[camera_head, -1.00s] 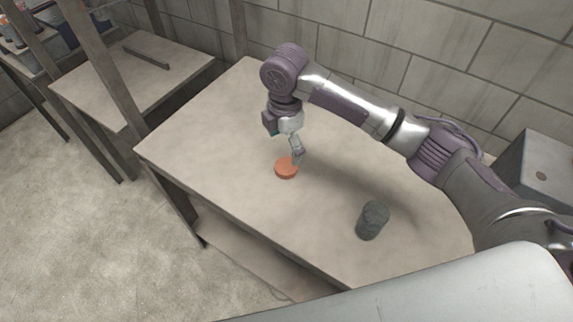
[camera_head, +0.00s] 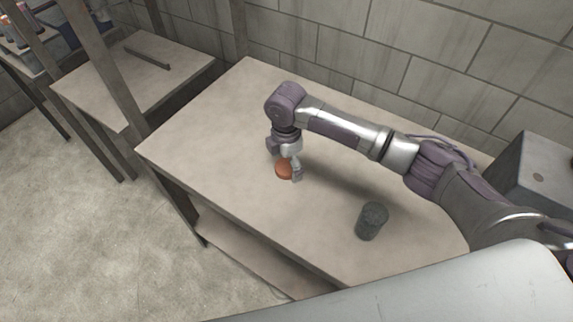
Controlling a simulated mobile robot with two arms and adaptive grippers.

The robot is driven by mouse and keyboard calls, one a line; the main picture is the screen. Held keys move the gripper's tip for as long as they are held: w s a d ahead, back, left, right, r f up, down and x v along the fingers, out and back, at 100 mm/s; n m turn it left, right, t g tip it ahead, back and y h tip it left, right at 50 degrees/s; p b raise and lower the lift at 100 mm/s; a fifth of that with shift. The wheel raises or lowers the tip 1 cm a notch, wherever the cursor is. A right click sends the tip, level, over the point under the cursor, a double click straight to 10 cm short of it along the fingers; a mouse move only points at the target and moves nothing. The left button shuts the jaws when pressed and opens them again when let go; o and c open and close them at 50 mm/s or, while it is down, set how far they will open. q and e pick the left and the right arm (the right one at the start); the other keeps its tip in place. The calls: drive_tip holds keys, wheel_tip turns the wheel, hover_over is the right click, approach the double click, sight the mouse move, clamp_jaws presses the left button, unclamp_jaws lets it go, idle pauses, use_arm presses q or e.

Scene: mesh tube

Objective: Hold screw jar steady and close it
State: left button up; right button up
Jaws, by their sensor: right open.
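The orange round lid (camera_head: 283,170) lies on the table (camera_head: 215,150) left of the jar. The dark grey-green jar (camera_head: 371,222) stands upright on the table near its front right. My right gripper (camera_head: 289,172) is lowered over the lid, with a finger visible at the lid's right side. It is open, and the far finger is mostly hidden. I cannot tell whether the fingers touch the lid. My left gripper is not in view.
A second, smaller table (camera_head: 135,85) with a dark bar (camera_head: 147,58) on it stands at the left. A grey metal box (camera_head: 540,180) is at the right. The table's left part is clear. A block wall runs behind.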

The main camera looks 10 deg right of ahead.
sight(286, 166)
drive_tip(key=shift+f, duration=0.15)
drive_tip(key=c, duration=0.8)
drive_tip(key=shift+r, duration=0.55)
wheel_tip(286, 166, up, 3)
drive_tip(key=shift+f+b, duration=0.1)
drive_tip(key=shift+b, duration=0.2)
drive_tip(key=s+d+r, duration=0.1)
drive_tip(key=d+r, duration=0.1)
drive_tip(key=d, duration=0.1)
drive_tip(key=s+d+r, duration=0.1)
drive_tip(key=d+r, duration=0.1)
drive_tip(key=d, duration=0.2)
drive_tip(key=s+d+r+b, duration=0.1)
drive_tip(key=d+r, duration=0.2)
drive_tip(key=d, duration=0.1)
drive_tip(key=shift+s+d+r, duration=0.1)
drive_tip(key=shift+s, duration=0.1)
